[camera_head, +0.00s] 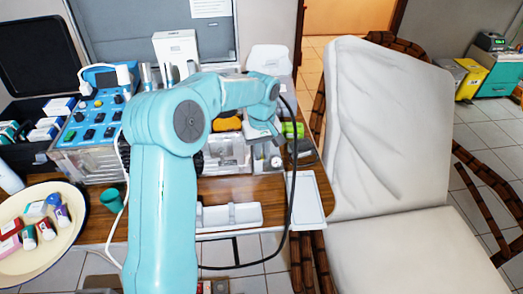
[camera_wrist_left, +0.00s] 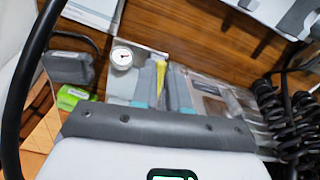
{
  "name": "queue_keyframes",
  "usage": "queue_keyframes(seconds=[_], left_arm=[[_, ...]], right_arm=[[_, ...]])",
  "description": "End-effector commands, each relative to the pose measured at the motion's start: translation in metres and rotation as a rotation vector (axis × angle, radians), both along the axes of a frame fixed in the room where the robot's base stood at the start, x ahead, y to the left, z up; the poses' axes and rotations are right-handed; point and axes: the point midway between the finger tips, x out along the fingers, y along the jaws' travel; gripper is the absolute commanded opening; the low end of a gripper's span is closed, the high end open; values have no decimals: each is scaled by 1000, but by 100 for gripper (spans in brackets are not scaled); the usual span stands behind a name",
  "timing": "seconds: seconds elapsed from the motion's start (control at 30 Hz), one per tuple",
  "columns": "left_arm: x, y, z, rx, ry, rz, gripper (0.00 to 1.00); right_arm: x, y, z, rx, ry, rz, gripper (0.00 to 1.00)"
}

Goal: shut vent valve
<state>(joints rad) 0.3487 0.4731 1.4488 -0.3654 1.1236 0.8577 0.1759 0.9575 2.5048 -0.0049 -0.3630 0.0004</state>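My left arm reaches over the dental unit in the head view, with its gripper (camera_head: 262,138) low above the unit's right end. In the left wrist view the two grey and teal fingers (camera_wrist_left: 163,88) stand a little apart. A narrow yellow piece, perhaps the vent valve's handle (camera_wrist_left: 160,72), shows between them, close to the left finger. I cannot tell whether they touch it. A round white pressure gauge (camera_wrist_left: 121,58) sits just left of the fingers; it also shows in the head view (camera_head: 276,162). The valve's body is hidden. My right gripper is out of view.
A green block (camera_wrist_left: 72,97) and a grey box (camera_wrist_left: 70,66) lie left of the fingers. Black coiled hoses (camera_wrist_left: 285,105) hang at the right. In the head view a white tray (camera_head: 308,200) is near the table's front edge, and a white dental chair (camera_head: 385,125) stands right.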

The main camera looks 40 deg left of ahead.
Motion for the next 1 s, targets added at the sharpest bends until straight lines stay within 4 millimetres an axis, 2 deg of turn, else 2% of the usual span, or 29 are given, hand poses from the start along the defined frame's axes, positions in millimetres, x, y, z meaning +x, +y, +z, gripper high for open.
queue_keyframes(seconds=[0.33, 0.6, 0.63, 0.7, 1.0], left_arm=[[-5, 4, 1, 2, -1, -175, 0], [-5, 5, 0, 2, -2, -184, 0], [-5, 5, 0, 2, -2, -184, 23], [-6, 5, 0, 2, -2, -183, 39], [-5, 4, 2, 1, -2, -182, 39]], right_arm=[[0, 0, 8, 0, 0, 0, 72], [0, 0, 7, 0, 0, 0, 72], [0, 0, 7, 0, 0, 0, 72], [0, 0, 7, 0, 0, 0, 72], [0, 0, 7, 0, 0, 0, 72]])
